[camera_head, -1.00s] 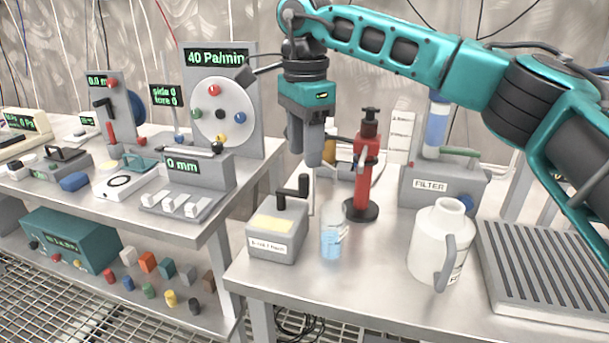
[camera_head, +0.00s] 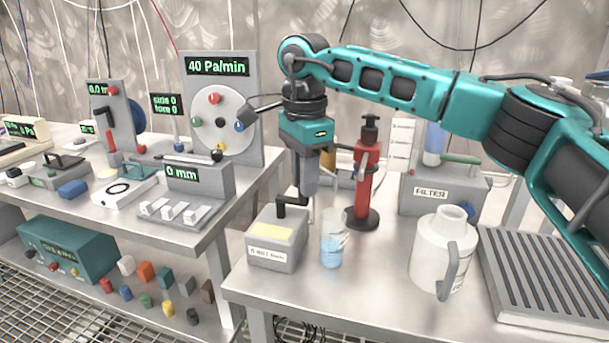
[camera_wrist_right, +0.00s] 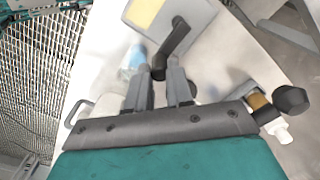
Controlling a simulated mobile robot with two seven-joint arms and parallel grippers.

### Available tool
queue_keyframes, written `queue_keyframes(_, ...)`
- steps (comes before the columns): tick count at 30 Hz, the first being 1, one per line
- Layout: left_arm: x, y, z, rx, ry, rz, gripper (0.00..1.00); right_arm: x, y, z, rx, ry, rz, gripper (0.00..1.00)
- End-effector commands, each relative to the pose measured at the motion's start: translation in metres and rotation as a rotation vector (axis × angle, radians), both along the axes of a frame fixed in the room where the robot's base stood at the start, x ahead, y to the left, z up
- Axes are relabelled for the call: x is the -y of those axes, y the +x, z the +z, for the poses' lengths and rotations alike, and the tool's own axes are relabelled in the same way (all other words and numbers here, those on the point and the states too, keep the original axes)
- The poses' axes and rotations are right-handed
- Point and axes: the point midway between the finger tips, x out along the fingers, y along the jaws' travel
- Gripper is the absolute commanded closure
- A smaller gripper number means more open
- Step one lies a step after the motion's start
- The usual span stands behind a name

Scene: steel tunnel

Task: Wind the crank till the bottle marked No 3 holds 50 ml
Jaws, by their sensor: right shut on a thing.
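A grey pump box (camera_head: 277,258) with a yellow top patch and a small white label stands on the right bench. Its black crank (camera_head: 288,203) is on top; it also shows in the wrist view (camera_wrist_right: 177,38). My right gripper (camera_head: 305,193) points down and is shut on the crank's upright handle, which shows between the fingertips in the wrist view (camera_wrist_right: 159,68). A clear glass vessel (camera_head: 332,227) just right of the box holds blue liquid in its lower part. I cannot read a number or scale on it. My left gripper is not in view.
A red stand (camera_head: 366,185) rises close behind the glass. A white jug (camera_head: 440,262), a FILTER unit (camera_head: 440,192) and a ribbed tray (camera_head: 545,270) stand to the right. The left bench holds a dial panel (camera_head: 250,155). The right bench's front strip is clear.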

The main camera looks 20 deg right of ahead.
Motion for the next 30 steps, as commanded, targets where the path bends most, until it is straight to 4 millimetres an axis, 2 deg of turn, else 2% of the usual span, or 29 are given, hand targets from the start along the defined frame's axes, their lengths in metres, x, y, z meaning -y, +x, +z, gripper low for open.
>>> queue_keyframes(1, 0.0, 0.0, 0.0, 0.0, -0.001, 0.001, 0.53, 0.0, 0.0, 0.0, 0.0, 0.0, 0.0, 0.89)
queue_keyframes(5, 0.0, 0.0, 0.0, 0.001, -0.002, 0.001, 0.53, 0.0, 0.0, 0.0, 0.0, 0.0, 0.0, 1.0)
queue_keyframes(17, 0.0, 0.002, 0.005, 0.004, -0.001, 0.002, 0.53, -0.001, -0.002, 0.001, 0.0, 0.0, -0.042, 1.0)
queue_keyframes(23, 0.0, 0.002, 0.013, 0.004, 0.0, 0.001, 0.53, -0.004, -0.006, 0.002, -0.001, 0.0, -0.153, 1.0)
queue_keyframes(30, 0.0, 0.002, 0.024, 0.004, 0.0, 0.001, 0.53, -0.011, -0.012, 0.002, 0.0, 0.0, -0.364, 1.0)
